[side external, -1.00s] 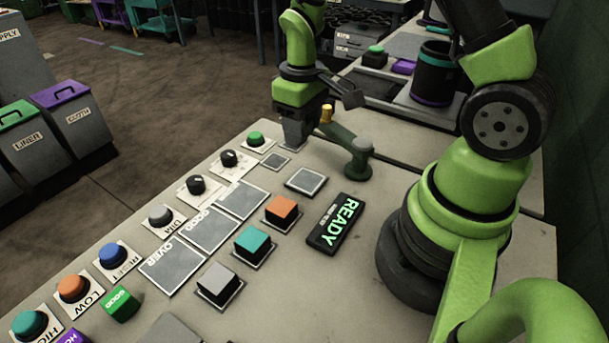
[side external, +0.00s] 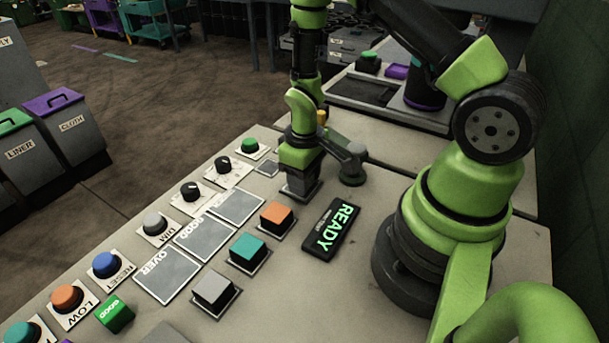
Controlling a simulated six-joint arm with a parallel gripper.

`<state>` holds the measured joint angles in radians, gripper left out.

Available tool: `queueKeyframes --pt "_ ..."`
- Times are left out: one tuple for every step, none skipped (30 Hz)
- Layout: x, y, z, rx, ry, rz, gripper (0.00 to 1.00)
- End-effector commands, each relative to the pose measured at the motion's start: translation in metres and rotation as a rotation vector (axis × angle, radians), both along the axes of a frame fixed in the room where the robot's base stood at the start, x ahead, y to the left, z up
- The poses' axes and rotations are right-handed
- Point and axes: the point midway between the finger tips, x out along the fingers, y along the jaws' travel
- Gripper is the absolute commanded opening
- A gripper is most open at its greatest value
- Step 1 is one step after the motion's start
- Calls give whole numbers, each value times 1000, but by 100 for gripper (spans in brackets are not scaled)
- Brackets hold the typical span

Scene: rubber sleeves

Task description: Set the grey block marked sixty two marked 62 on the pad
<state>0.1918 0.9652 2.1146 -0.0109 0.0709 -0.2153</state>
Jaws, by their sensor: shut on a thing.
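My gripper (side external: 299,172) points straight down at the back of the bench. It is shut on a grey block (side external: 299,184), which is mostly hidden by the jaws; I cannot read any marking on it. The block is at the small square pad (side external: 303,199) at the end of the row of blocks, on it or just above it; I cannot tell whether they touch. Another grey block (side external: 213,287) sits on its own square nearer the front, with no number readable.
A teal block (side external: 248,250) and an orange block (side external: 277,217) sit in the same row. A READY display (side external: 332,229) lies to the right. Knobs, buttons and label plates (side external: 204,237) line the left.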

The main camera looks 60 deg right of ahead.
Motion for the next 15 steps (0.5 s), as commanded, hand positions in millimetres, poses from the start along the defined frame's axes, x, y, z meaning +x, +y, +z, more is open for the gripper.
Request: queueKeyframes --pt "0 0 0 0 -1 0 17" --pt "0 0 0 0 -1 0 17" --pt "0 0 0 0 -1 0 17" --pt "0 0 0 0 -1 0 17" --pt "0 0 0 0 -1 0 17" --pt "0 0 0 0 0 0 17" --pt "0 0 -1 0 0 0 17" --pt "0 0 -2 0 0 1 17" --pt "0 0 -3 0 0 1 44" --pt "0 0 -2 0 -1 1 51" --pt "0 0 -2 0 -1 1 58" --pt "0 0 -2 0 -1 1 67" --pt "0 0 -2 0 -1 1 68" --pt "0 0 -2 0 0 1 68" --pt "0 0 -2 0 0 1 68"
